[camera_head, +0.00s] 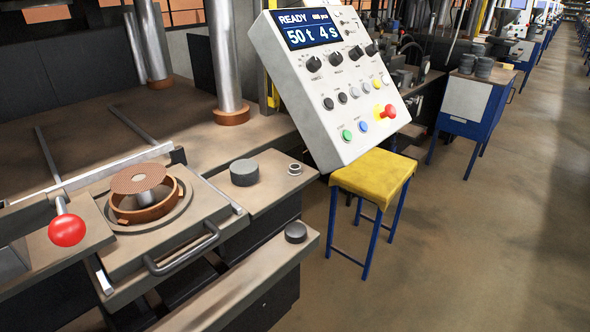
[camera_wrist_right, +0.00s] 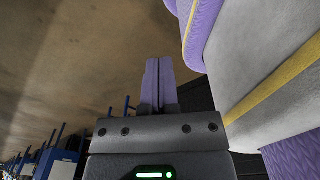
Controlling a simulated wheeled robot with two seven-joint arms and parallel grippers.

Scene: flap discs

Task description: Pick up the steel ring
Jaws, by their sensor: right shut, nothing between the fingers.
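A small steel ring (camera_head: 295,169) with a dark hole lies on the brown side plate of the press in the head view. It sits just right of a dark grey cylinder (camera_head: 244,172) and apart from it. My right gripper (camera_wrist_right: 158,60) shows only in the right wrist view. Its two purple fingers are pressed together with nothing between them, far from any ring in that view. My left gripper is in neither view.
A round mould (camera_head: 147,207) with a copper-coloured disc sits in a tray with a bar handle (camera_head: 182,250). A red knob (camera_head: 67,230) is at left. A dark puck (camera_head: 296,232) lies on the front ledge. A control panel (camera_head: 335,110) and yellow stool (camera_head: 374,174) stand right.

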